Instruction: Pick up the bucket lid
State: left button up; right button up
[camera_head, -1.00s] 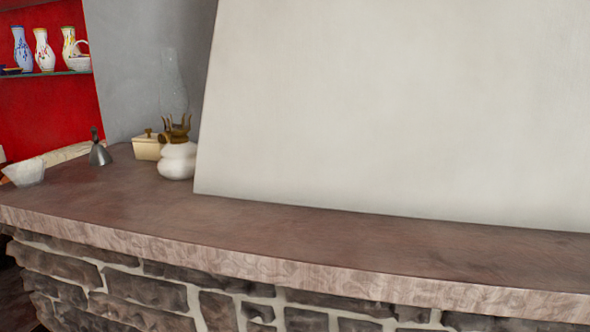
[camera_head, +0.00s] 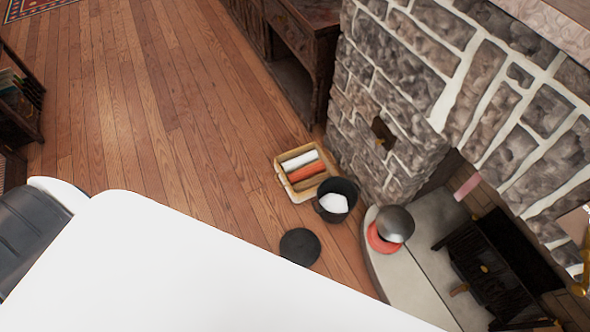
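A round dark lid (camera_head: 299,246) lies flat on the wooden floor, just in front of a black bucket (camera_head: 349,188). The bucket stands open, with something white inside it. The lid's lower edge is close to my own white body, which fills the bottom left of the view and may cover a little of it. Neither of my grippers shows in the head view.
A wooden tray (camera_head: 284,164) with rolled items sits beside the bucket. A metal pot (camera_head: 396,222) is on the pale hearth (camera_head: 372,270) by a red round piece (camera_head: 377,240). The stone fireplace (camera_head: 385,95) rises at right. The floor (camera_head: 150,120) at left is clear.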

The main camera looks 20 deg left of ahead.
aim_at(301, 246)
jog(key=k+u, duration=0.25)
jog(key=k+j, duration=0.2)
jog(key=k, duration=0.15)
jog(key=k+j, duration=0.25)
jog(key=k, duration=0.15)
